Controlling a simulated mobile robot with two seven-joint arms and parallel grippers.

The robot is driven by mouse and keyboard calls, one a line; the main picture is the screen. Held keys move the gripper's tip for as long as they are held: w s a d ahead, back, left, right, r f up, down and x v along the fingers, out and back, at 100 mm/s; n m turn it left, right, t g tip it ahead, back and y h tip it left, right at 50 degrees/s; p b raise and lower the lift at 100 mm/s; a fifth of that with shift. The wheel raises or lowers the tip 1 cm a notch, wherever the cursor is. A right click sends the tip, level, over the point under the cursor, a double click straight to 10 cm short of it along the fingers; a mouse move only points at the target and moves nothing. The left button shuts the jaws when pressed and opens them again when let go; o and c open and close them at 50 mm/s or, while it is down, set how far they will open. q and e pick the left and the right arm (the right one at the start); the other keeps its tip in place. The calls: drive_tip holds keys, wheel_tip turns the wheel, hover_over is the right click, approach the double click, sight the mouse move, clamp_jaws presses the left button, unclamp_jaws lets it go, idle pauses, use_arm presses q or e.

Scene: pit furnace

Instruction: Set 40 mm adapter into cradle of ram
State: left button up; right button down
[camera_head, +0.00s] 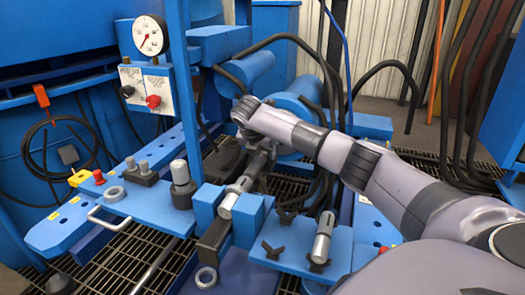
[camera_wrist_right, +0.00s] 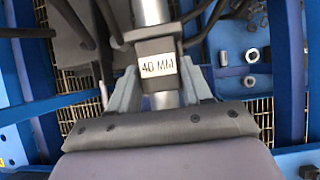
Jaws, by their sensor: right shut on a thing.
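The 40 mm adapter is a silver rod with a dark grey block labelled "40 MM" (camera_wrist_right: 157,66) in the right wrist view. In the head view its silver end (camera_head: 228,204) lies low between the two blue blocks of the cradle (camera_head: 250,222). I cannot tell whether it touches the cradle. My right gripper (camera_head: 257,158) is behind the cradle; in the wrist view its fingers (camera_wrist_right: 160,88) close on the adapter from both sides, just below the label. The fingers are mostly hidden in the head view. My left gripper is not in view.
Another silver cylinder (camera_head: 323,237) sits in black clips on the blue plate at right. A ring (camera_head: 206,277) lies in front of the cradle. A blue shelf with a white handle (camera_head: 108,218) stands at left. Black hoses hang behind my right arm.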

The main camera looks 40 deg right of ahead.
drive_tip(key=shift+r, duration=0.2)
drive_tip(key=shift+c, duration=2)
unclamp_jaws()
drive_tip(key=shift+f, duration=0.2)
drive_tip(key=shift+a+r, duration=0.1)
drive_tip(key=shift+r, duration=0.15)
drive_tip(key=p+v, duration=0.2)
drive_tip(key=v, duration=0.4)
drive_tip(key=shift+r, duration=0.1)
drive_tip(key=shift+s+a+r, duration=0.1)
drive_tip(key=shift+a+r, duration=0.05)
drive_tip(key=shift+r, duration=0.15)
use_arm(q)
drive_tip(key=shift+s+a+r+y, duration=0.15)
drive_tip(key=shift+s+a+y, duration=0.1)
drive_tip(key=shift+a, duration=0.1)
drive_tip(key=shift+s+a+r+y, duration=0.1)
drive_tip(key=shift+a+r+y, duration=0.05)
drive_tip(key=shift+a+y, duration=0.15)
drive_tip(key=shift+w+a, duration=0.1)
